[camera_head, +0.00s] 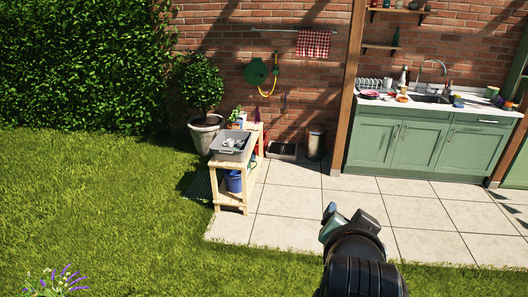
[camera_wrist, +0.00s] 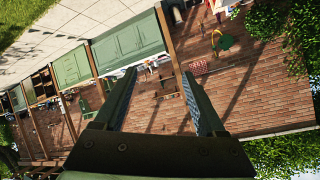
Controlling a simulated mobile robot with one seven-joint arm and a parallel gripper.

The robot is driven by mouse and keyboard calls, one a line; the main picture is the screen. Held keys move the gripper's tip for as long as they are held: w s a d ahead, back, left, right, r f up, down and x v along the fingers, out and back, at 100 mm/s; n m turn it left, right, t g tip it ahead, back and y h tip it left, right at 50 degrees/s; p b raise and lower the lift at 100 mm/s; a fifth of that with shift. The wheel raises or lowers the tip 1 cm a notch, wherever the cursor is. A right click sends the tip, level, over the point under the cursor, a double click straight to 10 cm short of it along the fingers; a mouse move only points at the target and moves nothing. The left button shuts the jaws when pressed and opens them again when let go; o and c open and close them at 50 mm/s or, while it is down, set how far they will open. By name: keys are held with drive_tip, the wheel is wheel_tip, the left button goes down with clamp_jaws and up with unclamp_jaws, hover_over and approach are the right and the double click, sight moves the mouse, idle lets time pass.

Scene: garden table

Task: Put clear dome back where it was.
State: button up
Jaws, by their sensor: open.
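I cannot make out the clear dome in either view. A wooden garden table (camera_head: 233,165) stands on the paving at the middle left, with a grey tub (camera_head: 229,153) of small objects on top. My gripper (camera_head: 340,218) is at the lower middle in the head view, in the air and well apart from the table. In the wrist view my gripper (camera_wrist: 157,95) has its two fingers spread with nothing between them.
A green kitchen counter (camera_head: 420,142) with a sink (camera_head: 430,98) and many small items stands at the right. A potted bush (camera_head: 206,132) is behind the table. A blue bucket (camera_head: 234,182) sits on its lower shelf. The lawn (camera_head: 130,220) is open.

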drive_tip(key=a+r+n+t, duration=0.2)
drive_tip(key=a+r+t, duration=0.15)
drive_tip(key=r, duration=0.55)
drive_tip(key=a+r+n+t, duration=0.2)
drive_tip(key=a+r+t, duration=0.15)
drive_tip(key=r, duration=0.45)
drive_tip(key=s+a+r+n+t+y, duration=0.2)
drive_tip(key=s+a+r+t, duration=0.2)
drive_tip(key=r, duration=0.5)
drive_tip(key=s+a+r+n+t+y, duration=0.2)
drive_tip(key=s+a+r+t, duration=0.3)
drive_tip(key=s+r, duration=0.3)
wheel_tip(320, 180, up, 2)
drive_tip(key=shift+a+r+n, duration=0.25)
drive_tip(key=shift+a+n, duration=0.35)
wheel_tip(320, 180, down, 11)
drive_tip(key=b, duration=1)
drive_tip(key=shift+r+y, duration=0.15)
drive_tip(key=shift+y, duration=0.15)
